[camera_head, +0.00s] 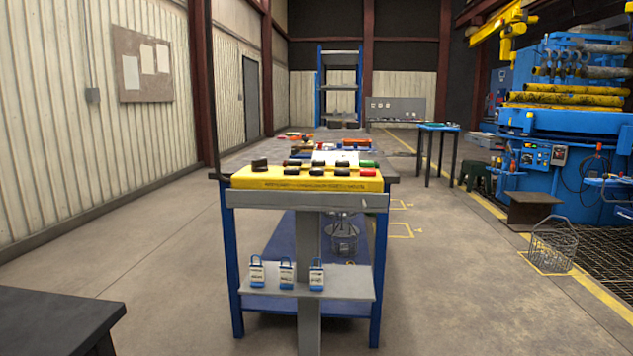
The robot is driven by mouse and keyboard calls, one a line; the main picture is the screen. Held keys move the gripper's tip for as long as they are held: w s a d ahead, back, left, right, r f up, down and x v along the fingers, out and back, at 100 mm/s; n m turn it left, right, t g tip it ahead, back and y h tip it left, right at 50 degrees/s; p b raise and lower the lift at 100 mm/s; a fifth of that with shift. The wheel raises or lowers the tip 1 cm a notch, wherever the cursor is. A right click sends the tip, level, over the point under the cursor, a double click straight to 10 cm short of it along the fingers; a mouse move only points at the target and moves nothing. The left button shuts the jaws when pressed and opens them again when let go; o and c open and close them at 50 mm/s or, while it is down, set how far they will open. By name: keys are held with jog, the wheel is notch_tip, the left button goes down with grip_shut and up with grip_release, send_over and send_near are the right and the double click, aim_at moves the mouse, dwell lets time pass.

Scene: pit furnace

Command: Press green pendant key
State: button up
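The yellow pendant (245,182) lies along the front edge of a blue-legged table in the middle of the view. Its top carries two rows of keys, most of them black. The green key (367,163) is at the right end of the back row.
Below the pendant, a grey shelf (345,286) holds three blue-and-white padlocks (287,274). A dark flat top (60,318) fills the lower left corner. A wire basket (552,248) stands at right near blue machinery (570,122). Floor on both sides of the table is mostly clear.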

grip_shut()
dwell(1.4)
